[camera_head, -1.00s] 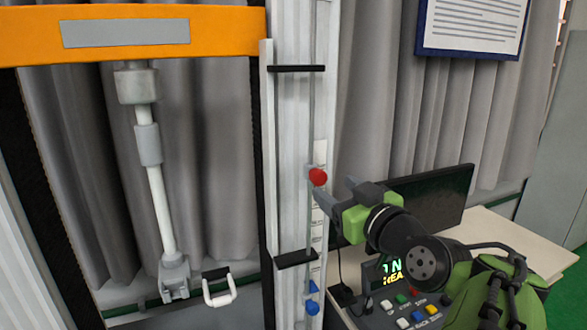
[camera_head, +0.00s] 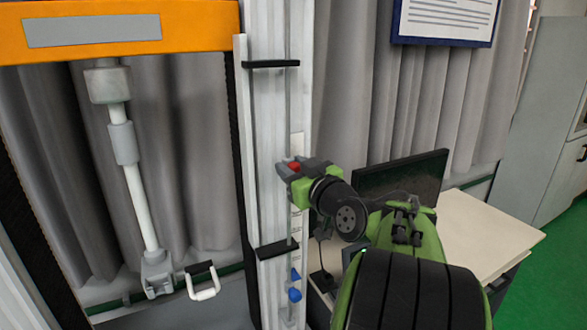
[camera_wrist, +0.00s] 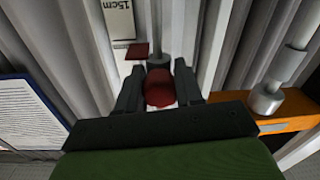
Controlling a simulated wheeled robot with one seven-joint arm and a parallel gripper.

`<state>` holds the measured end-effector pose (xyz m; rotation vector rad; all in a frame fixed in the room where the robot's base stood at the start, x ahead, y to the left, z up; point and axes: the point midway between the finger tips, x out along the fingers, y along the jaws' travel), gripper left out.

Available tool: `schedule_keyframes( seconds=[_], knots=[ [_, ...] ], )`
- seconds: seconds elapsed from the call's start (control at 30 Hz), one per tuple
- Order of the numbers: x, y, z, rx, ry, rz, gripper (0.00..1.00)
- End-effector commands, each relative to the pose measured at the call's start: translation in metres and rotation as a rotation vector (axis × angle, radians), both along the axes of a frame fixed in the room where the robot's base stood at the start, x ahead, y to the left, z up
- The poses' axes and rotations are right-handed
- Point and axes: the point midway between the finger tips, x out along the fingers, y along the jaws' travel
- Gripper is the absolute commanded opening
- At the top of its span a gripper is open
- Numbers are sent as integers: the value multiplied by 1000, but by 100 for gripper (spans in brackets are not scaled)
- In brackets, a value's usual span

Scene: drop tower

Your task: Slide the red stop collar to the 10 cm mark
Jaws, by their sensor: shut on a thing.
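The red stop collar (camera_head: 294,166) is on the thin vertical rod of the pale column in the head view. Its round red knob (camera_wrist: 159,88) sits between the two fingers in the wrist view. My gripper (camera_head: 288,170) is shut on the collar's knob, with its fingers hiding part of it in the head view. A white scale strip (camera_wrist: 118,20) in the wrist view reads "15cm", with a red pointer plate (camera_wrist: 137,50) of the collar near it. The 10 cm mark cannot be made out.
Black brackets cross the column above (camera_head: 270,64) and below (camera_head: 276,249) the collar. Blue knobs (camera_head: 294,293) sit lower on the column. A monitor (camera_head: 400,180) and desk stand right. An orange crossbeam (camera_head: 120,30) is at upper left.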

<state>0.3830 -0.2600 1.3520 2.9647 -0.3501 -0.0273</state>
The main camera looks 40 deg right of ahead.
Motion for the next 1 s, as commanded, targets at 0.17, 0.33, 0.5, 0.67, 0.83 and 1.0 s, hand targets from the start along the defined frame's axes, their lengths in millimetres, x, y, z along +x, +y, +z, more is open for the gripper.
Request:
schedule_keyframes(
  seconds=[0.17, 0.33, 0.5, 0.67, 0.83, 1.0],
  knots=[
    [0, 1, 0, 0, 0, 2, 0],
    [0, 1, -1, 0, 1, 2, 0],
    [0, 1, -15, -1, 1, 3, 0],
    [0, 1, -40, -1, 1, 3, 0],
    [0, 1, -68, -2, 2, 5, 0],
    [0, 1, -94, -1, 1, 5, 0]
  ],
)
